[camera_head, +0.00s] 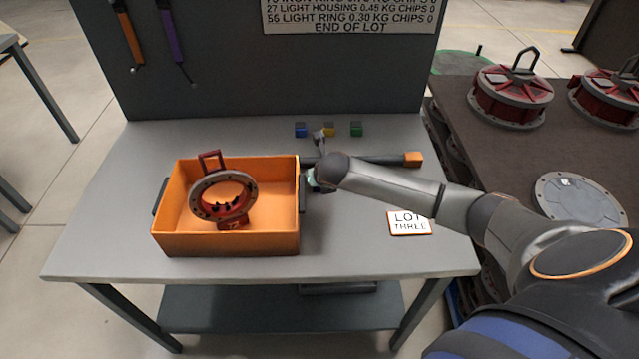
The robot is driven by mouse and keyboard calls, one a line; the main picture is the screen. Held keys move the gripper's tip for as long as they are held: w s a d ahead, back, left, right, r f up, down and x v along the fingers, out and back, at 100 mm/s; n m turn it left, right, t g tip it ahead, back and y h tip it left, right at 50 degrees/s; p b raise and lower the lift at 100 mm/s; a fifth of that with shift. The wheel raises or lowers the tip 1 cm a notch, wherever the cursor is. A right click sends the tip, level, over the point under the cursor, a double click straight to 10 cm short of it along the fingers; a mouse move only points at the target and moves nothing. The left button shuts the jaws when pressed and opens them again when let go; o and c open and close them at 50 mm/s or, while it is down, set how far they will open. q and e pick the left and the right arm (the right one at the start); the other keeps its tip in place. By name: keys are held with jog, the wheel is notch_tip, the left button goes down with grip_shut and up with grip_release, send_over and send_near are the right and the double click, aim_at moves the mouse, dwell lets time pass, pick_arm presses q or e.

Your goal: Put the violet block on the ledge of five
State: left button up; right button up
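I cannot make out a violet block in the head view. A blue block (301,130), a yellow block (328,129) and a green block (356,129) stand in a row at the back of the grey table (110,235). No ledge marked five can be made out. My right arm reaches in from the right, and its gripper (318,180) is low beside the right wall of the orange bin, mostly hidden by my wrist. A small pale teal patch shows at it; I cannot tell what it is. My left gripper is out of view.
The orange bin (230,245) holds a red and grey ring part (222,196). A dark bar with an orange end (413,158) lies behind my forearm. A "LOT THREE" card (409,222) lies at right. A dark panel (250,80) rises behind; the table's left side is clear.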

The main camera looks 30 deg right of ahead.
grip_shut()
dwell(0.3)
jog(key=shift+r, duration=0.1)
